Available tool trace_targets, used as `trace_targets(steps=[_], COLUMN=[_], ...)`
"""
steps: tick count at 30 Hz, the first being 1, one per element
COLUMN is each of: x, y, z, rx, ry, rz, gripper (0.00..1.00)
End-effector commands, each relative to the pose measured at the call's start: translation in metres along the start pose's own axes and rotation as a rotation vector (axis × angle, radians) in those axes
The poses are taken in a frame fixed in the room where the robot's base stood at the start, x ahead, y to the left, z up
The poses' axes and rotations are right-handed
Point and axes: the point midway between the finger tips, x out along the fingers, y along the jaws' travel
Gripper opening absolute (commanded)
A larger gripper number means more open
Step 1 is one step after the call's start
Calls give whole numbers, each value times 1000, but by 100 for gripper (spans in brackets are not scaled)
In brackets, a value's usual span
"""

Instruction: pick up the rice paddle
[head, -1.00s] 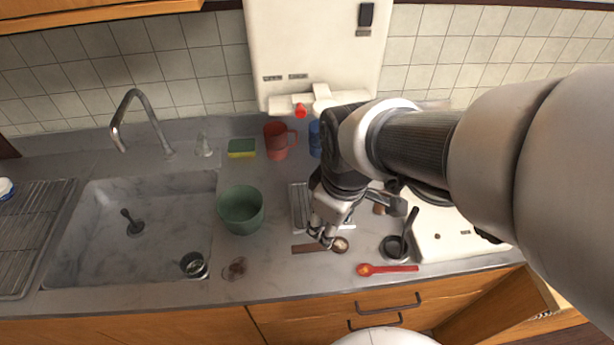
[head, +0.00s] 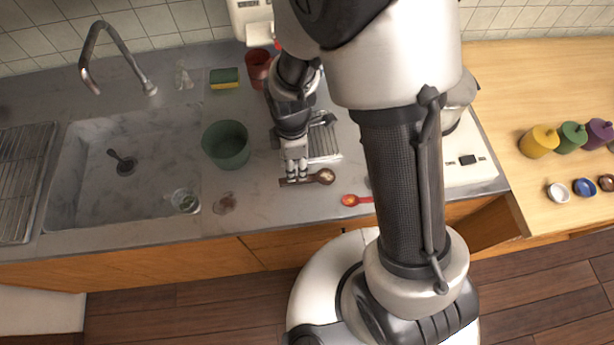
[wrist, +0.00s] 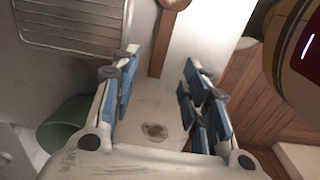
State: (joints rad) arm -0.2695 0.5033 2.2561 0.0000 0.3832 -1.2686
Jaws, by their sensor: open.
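The rice paddle, which I take to be the brown wooden utensil (head: 326,177), lies on the grey counter near its front edge, its round end to the right. My gripper (head: 293,176) points down over its handle and hides part of it. In the wrist view, the handle (wrist: 159,48) runs between the two blue-padded fingers of my gripper (wrist: 160,62), with a gap on both sides. The round end is partly cut off at the top edge. The gripper is open and empty. I cannot tell its exact height above the counter.
A red spoon (head: 350,200) lies right of the paddle. A green bowl (head: 226,150) stands to the left, beside the sink (head: 90,190). A metal rack (head: 324,143) lies behind. Colored pots and small dishes stand on the wooden counter (head: 500,110) at right.

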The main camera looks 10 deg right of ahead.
Motion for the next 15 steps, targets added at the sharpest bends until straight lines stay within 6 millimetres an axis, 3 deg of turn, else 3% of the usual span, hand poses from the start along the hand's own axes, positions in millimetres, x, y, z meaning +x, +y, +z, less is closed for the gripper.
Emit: trace_targets(steps=[3,11,15], x=[20,33,52], y=[0,0,-1], z=[0,2,6], rx=[1,2,3], ry=[-1,0,0], rz=[-2,-1,-2], gripper=[42,42,42])
